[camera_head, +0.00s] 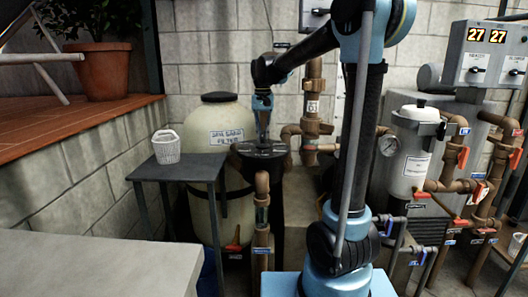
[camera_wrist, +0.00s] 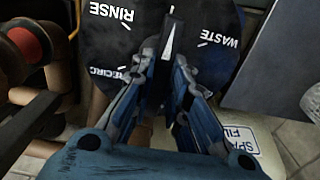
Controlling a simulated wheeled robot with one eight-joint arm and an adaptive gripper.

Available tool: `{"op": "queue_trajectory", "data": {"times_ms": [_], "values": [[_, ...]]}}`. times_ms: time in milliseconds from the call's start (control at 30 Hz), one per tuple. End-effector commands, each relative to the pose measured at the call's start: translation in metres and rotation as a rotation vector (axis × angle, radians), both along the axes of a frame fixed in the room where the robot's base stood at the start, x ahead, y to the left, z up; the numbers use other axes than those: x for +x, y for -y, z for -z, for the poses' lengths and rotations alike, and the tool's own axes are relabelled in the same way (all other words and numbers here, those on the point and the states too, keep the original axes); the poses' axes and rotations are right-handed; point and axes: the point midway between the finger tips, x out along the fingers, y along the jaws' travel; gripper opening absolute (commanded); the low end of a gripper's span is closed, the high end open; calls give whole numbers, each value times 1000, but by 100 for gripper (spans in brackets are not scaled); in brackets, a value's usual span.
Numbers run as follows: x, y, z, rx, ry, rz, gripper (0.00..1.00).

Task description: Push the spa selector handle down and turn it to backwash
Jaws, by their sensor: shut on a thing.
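The spa selector is a black round plate (camera_wrist: 215,72) on a valve beside the spa sand filter (camera_head: 205,165). It also shows in the head view (camera_head: 275,150). The plate carries the white words RINSE, WASTE and RECIRC; no BACKWASH label is visible. The dark selector handle (camera_wrist: 169,38) has a pale pointer that points up in the wrist view, between RINSE and WASTE. My gripper (camera_wrist: 167,66) comes down over the plate, its fingers on both sides of the handle and shut on it. In the head view my gripper (camera_head: 262,128) points down at the selector, and the handle is mostly hidden.
A small dark table (camera_head: 180,172) with a white basket (camera_head: 166,147) stands left of the selector. Brown pipes (camera_head: 312,120) rise close on its right.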

Motion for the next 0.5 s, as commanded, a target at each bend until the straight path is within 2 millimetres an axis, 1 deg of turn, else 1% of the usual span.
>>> {"op": "queue_trajectory", "data": {"times_ms": [167, 500], "values": [[-1, 0, 1, 0, -3, -34, 0], [-2, 0, 1, 0, -3, -363, 0]]}}
